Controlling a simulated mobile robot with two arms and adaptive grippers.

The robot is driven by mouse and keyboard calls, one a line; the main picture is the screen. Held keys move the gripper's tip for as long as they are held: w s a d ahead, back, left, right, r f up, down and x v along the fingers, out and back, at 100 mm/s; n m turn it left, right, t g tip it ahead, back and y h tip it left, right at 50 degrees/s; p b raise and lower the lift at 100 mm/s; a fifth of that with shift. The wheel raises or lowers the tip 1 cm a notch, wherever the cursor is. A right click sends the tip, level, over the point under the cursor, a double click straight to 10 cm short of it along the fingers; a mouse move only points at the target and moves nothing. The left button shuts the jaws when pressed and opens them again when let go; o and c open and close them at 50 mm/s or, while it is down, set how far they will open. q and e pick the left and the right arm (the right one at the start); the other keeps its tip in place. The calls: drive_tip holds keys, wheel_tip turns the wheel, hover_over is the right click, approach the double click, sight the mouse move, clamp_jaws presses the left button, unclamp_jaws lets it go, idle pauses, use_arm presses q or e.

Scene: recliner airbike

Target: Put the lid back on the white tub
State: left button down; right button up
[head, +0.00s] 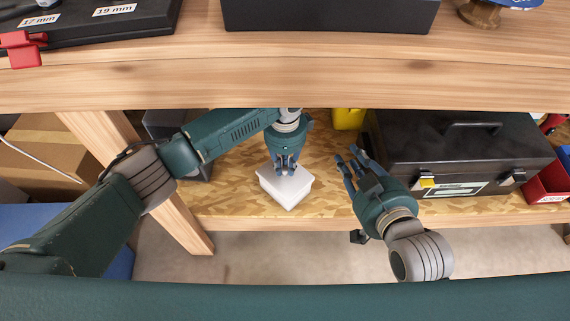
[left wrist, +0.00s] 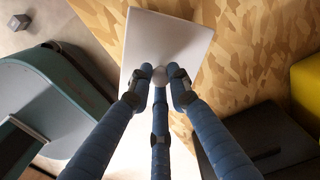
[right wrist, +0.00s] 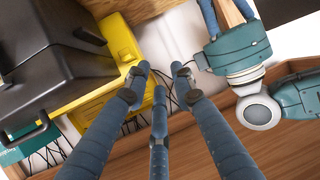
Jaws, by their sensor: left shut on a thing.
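The white tub (head: 290,202) stands on the lower shelf below the bench top. The white lid (head: 275,184) is over its top; I cannot tell whether it is fully seated or slightly above the rim. My left gripper (head: 285,168) comes down from above and is shut on the lid's small round knob. In the left wrist view the lid (left wrist: 167,42) lies flat-looking beyond the fingers, with the knob (left wrist: 160,76) between the fingertips; it hides most of the tub. My right gripper (head: 357,166) is open and empty, to the right of the tub.
A black toolbox (head: 455,150) stands on the shelf at the right, with a yellow object (head: 348,118) behind. A red bin (head: 548,185) is at the far right. The bench top (head: 300,82) overhangs the shelf. Bare shelf (head: 222,192) lies left of the tub.

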drive_tip(key=shift+s+d+f, duration=0.1)
drive_tip(key=shift+s+f, duration=0.15)
drive_tip(key=shift+f, duration=0.1)
drive_tip(key=shift+s+d+f+g, duration=0.1)
drive_tip(key=shift+s+f+g, duration=0.2)
drive_tip(key=shift+f+g, duration=0.15)
use_arm(q)
drive_tip(key=shift+f+p, duration=0.1)
drive_tip(key=shift+p, duration=0.25)
use_arm(e)
drive_tip(key=shift+s+d+f+g+h, duration=0.15)
drive_tip(key=shift+s+d+f+g, duration=0.05)
drive_tip(key=shift+s+f+g, duration=0.2)
drive_tip(key=shift+s+d+f+g+h, duration=0.15)
drive_tip(key=shift+s+f, duration=0.1)
drive_tip(key=shift+f, duration=0.2)
idle(0.7)
drive_tip(key=shift+s+f, duration=0.2)
drive_tip(key=shift+f, duration=0.05)
drive_tip(key=shift+s+d+f+g, duration=0.1)
drive_tip(key=shift+s+f+g, duration=0.1)
drive_tip(key=shift+f+g, duration=0.1)
use_arm(q)
drive_tip(key=shift+p, duration=0.3)
use_arm(e)
drive_tip(key=shift+s+d+f+g, duration=0.35)
drive_tip(key=shift+s+f+g, duration=0.15)
drive_tip(key=shift+s+f, duration=0.25)
